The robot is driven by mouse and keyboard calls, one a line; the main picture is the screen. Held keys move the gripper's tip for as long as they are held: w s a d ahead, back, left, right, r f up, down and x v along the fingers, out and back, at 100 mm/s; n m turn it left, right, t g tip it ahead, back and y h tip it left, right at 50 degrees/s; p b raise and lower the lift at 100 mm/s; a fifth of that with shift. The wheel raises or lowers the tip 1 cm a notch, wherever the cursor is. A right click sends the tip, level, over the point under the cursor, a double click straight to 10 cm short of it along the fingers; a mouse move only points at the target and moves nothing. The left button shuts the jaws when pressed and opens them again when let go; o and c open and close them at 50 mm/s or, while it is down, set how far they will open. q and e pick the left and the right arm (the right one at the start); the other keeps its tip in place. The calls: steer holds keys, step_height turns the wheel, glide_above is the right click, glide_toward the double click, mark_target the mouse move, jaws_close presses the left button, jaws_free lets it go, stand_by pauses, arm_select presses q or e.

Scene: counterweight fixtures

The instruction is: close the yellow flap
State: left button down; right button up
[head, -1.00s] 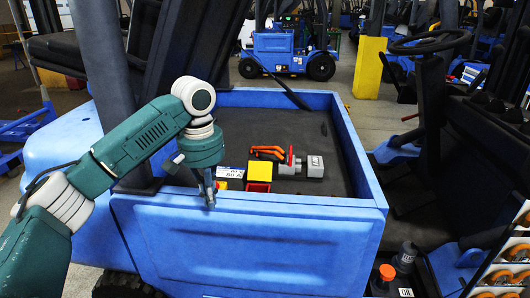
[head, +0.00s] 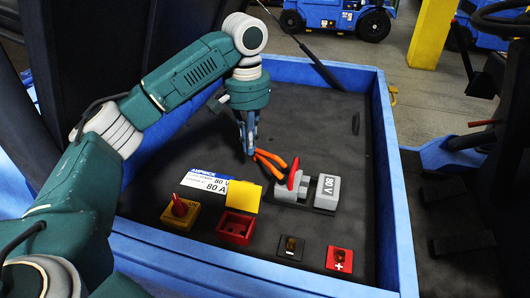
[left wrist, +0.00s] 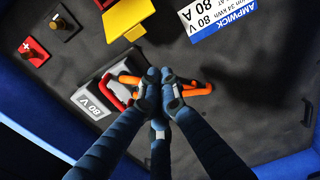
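The yellow flap (head: 243,197) stands open at the back edge of a small red box (head: 235,230) whose inside is exposed. The flap also shows at the top of the left wrist view (left wrist: 127,17). My left gripper (head: 248,150) is beyond the flap, apart from it, by an orange two-pronged piece (head: 268,162). In the left wrist view its fingertips (left wrist: 160,84) are together in front of the orange piece (left wrist: 194,88). I cannot tell whether they touch it. My right gripper is not in view.
A grey plug and socket marked 80 V (head: 327,190) lies right of the flap. A red knob on a yellow base (head: 180,210), a white-blue label (head: 205,180), and black (head: 290,247) and red (head: 340,259) terminals are nearby. Blue walls (head: 397,200) surround the dark floor.

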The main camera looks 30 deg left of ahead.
mark_target(245, 196)
arm_select(q)
steer(key=f, duration=1)
steer(key=shift+w+f, duration=0.1)
steer(key=shift+w, duration=0.1)
steer(key=s+r, duration=0.1)
steer(key=s+r+p, duration=0.1)
steer(key=shift+s+d+r, duration=0.3)
steer(key=shift+r, duration=0.1)
steer(key=shift+s+r, duration=0.1)
steer(key=shift+s, duration=0.15)
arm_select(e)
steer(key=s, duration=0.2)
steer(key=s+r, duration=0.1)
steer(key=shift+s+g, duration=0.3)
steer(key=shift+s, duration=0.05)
arm_select(q)
steer(key=shift+w, duration=0.15)
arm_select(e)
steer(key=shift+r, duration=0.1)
